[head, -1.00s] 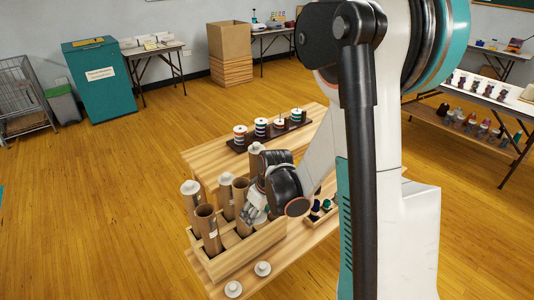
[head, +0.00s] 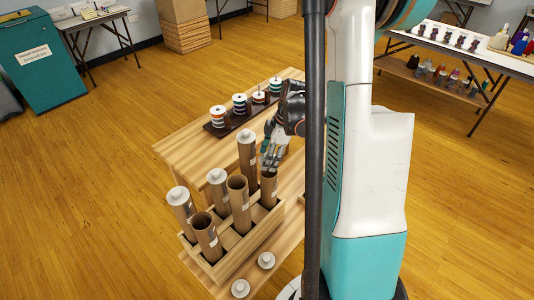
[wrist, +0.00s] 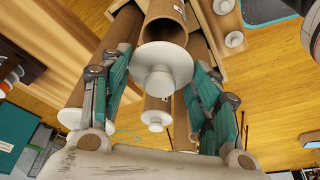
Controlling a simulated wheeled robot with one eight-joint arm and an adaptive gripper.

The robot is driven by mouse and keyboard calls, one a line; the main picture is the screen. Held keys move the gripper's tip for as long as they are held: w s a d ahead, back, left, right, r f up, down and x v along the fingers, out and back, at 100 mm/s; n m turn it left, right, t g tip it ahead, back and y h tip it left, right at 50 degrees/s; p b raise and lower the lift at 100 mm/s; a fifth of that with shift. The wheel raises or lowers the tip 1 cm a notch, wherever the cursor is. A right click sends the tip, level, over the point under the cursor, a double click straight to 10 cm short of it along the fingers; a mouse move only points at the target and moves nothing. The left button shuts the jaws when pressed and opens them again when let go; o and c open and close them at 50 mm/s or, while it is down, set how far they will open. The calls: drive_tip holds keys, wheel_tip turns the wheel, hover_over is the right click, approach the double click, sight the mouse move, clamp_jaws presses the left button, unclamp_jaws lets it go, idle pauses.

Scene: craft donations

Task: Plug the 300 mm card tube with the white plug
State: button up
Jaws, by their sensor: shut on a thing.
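My gripper (head: 270,166) is at the right end of the wooden crate, at the top of a brown card tube (head: 268,190). In the wrist view its teal fingers (wrist: 162,68) are shut on the white plug (wrist: 163,62), whose knob faces the camera. The plug lines up with the end of a card tube (wrist: 166,12); I cannot tell whether it is seated. In the head view the fingers hide the plug. Two other tubes stand open, one in front (head: 207,238) and one in the middle (head: 238,200). I cannot read the tube lengths.
The crate (head: 235,262) also holds tubes with pale plugs: a tall one (head: 247,158), a middle one (head: 217,177) and a left one (head: 179,197). Two loose plugs lie in front (head: 240,288) (head: 266,260). A dark rack of spools (head: 222,129) stands behind on the table.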

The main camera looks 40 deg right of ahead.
drive_tip(key=shift+f+b, duration=1.45)
drive_tip(key=shift+f, duration=0.95)
drive_tip(key=shift+f+b, duration=0.6)
drive_tip(key=shift+b, duration=0.15)
drive_tip(key=o, duration=0.4)
drive_tip(key=shift+o, duration=0.3)
drive_tip(key=shift+r, duration=0.15)
drive_tip(key=p+v, duration=0.7)
drive_tip(key=v, duration=0.3)
drive_tip(key=shift+r, duration=0.35)
drive_tip(key=shift+s+d, duration=0.1)
drive_tip(key=shift+s, duration=0.05)
